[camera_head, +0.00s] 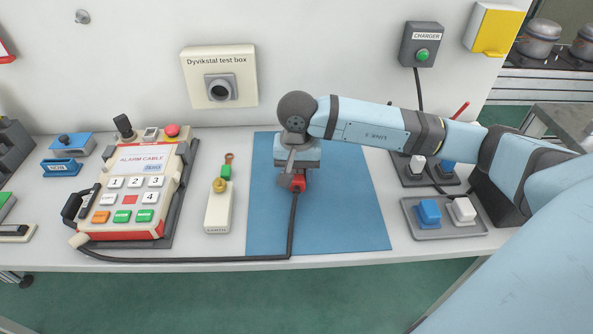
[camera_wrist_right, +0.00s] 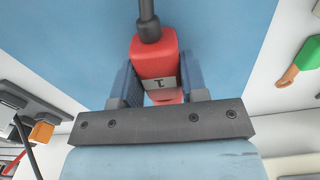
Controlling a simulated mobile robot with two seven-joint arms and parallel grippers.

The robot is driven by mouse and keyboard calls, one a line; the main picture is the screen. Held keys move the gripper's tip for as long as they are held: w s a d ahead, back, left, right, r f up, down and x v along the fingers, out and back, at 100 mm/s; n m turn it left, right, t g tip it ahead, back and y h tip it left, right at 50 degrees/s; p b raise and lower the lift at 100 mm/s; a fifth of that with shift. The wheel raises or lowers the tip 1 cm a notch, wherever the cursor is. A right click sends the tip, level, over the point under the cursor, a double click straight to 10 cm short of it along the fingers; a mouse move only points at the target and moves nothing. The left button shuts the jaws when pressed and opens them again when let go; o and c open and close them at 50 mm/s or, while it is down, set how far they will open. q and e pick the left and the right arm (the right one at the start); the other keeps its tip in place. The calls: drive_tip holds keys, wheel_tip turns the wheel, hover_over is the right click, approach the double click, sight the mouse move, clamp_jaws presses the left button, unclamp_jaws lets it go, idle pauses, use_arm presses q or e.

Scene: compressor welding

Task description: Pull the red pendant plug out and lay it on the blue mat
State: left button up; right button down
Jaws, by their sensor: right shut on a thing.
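The red pendant plug (camera_head: 298,183) is over the blue mat (camera_head: 345,220) in the head view, with its black cable running down and left to the pendant (camera_head: 130,190). My right gripper (camera_head: 297,176) is shut on the plug. In the right wrist view the red plug (camera_wrist_right: 155,65) sits between the two blue-grey fingers (camera_wrist_right: 158,85), its cable leaving at the top. Blue mat (camera_wrist_right: 230,35) fills the background there. I cannot tell whether the plug touches the mat. The test box socket (camera_head: 220,88) on the wall is empty. My left gripper is not in view.
A beige earth block (camera_head: 218,208) with a green and copper clip (camera_head: 227,170) stands left of the mat. A grey tray (camera_head: 445,228) with blue and white blocks lies to the right. A charger (camera_head: 422,44) hangs on the wall. The mat's right and front parts are clear.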

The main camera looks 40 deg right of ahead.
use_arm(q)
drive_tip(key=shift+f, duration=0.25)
use_arm(e)
drive_tip(key=c, duration=0.6)
unclamp_jaws()
drive_tip(key=shift+s+a+f, duration=0.1)
drive_tip(key=shift+a+f, duration=0.2)
drive_tip(key=shift+f, duration=0.1)
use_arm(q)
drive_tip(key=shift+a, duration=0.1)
use_arm(e)
drive_tip(key=shift+o, duration=0.2)
wheel_tip(320, 180, up, 8)
drive_tip(key=p, duration=0.3)
drive_tip(key=shift+d+r+p, duration=0.1)
drive_tip(key=shift+p, duration=0.3)
drive_tip(key=shift+r, duration=0.25)
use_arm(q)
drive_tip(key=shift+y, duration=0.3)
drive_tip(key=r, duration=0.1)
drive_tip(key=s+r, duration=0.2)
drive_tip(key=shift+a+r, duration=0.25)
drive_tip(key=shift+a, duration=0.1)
